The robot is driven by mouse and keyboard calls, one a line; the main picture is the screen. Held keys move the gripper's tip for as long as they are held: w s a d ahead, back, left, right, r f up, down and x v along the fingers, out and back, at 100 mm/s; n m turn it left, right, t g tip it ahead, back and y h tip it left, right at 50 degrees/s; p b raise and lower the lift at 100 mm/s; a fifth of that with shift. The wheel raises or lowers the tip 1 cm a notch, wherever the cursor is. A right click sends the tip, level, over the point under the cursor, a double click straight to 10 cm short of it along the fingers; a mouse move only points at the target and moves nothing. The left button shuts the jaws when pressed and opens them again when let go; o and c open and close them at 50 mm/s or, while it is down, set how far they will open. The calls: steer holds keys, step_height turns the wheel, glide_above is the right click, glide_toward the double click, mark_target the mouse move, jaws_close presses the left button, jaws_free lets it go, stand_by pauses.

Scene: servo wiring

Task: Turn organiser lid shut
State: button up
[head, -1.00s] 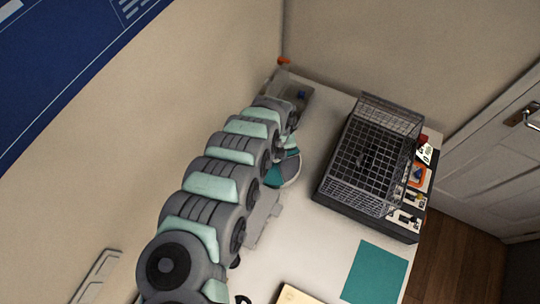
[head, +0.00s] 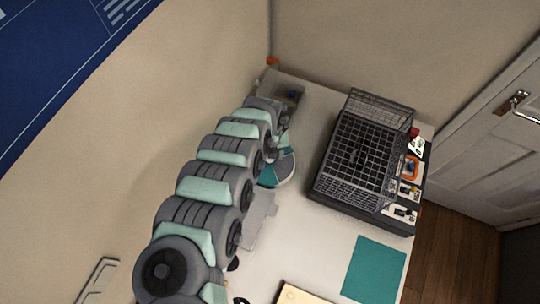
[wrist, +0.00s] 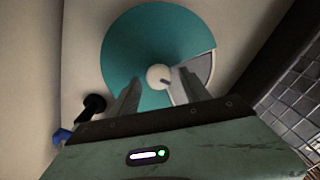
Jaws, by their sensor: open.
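The round organiser (head: 272,175) stands on the white table beside my arm, partly hidden by it in the head view. In the wrist view its teal lid (wrist: 130,50) fills the upper middle, with a pale round knob (wrist: 158,77) at its centre. A wedge-shaped gap at the lid's right shows a grey compartment (wrist: 203,70). My gripper (wrist: 160,90) is open, with one finger to each side of the knob and nothing held. The right finger overlaps the gap in the picture; I cannot tell whether it touches the organiser.
A dark wire basket (head: 362,150) stands right of the organiser; its edge also shows in the wrist view (wrist: 300,95). A clear box (head: 283,92) is at the far corner. A teal mat (head: 375,267) lies nearer. A dark knobbed item (wrist: 94,106) is left of my gripper.

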step_height(320, 180, up, 11)
steer(key=p, duration=0.2)
steer(key=shift+f, duration=0.15)
stand_by(0.5)
